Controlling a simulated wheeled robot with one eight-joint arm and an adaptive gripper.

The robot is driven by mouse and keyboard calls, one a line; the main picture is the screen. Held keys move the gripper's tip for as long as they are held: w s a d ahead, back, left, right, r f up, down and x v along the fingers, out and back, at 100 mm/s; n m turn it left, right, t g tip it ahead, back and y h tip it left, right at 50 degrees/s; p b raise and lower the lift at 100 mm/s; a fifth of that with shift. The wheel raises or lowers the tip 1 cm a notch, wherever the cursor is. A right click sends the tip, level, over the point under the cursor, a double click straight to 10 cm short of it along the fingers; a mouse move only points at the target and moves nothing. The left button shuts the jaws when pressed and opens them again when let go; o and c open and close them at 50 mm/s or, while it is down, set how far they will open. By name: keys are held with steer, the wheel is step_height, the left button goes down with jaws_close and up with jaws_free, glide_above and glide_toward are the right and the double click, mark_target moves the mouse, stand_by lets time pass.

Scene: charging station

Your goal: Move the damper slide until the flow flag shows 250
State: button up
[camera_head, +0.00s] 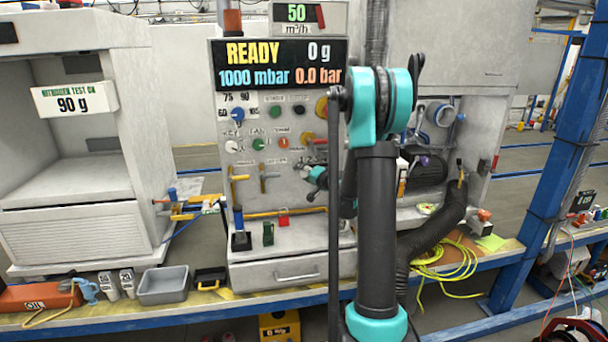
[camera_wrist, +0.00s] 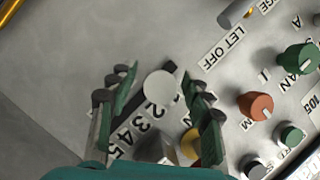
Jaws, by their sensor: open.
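The flow flag (camera_head: 296,13) on top of the panel reads 50 m³/h in green, with a red mark at its right. In the wrist view a pale round knob (camera_wrist: 160,86) sits on a dark slot beside the printed numbers 2, 3, 4, 5; it looks like the damper slide. My open gripper (camera_wrist: 160,80) has one finger on each side of this knob, and I cannot tell whether they touch it. In the head view my gripper (camera_head: 316,178) is at the panel's right part, and my arm hides the slide there.
The display (camera_head: 278,65) reads READY, 0 g, 1000 mbar, 0.0 bar. In the wrist view an orange knob (camera_wrist: 256,106) and a green knob (camera_wrist: 297,59) stand to the right. A yellow knob (camera_wrist: 191,145) is close to the right finger. A black hose (camera_head: 430,235) hangs right of my arm.

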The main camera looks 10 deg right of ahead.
steer(key=shift+c, duration=0.2)
jaws_close()
steer(key=shift+d, duration=0.1)
steer(key=d, duration=0.8)
steer(key=shift+d, duration=0.3)
steer(key=shift+o, duration=0.2)
jaws_free()
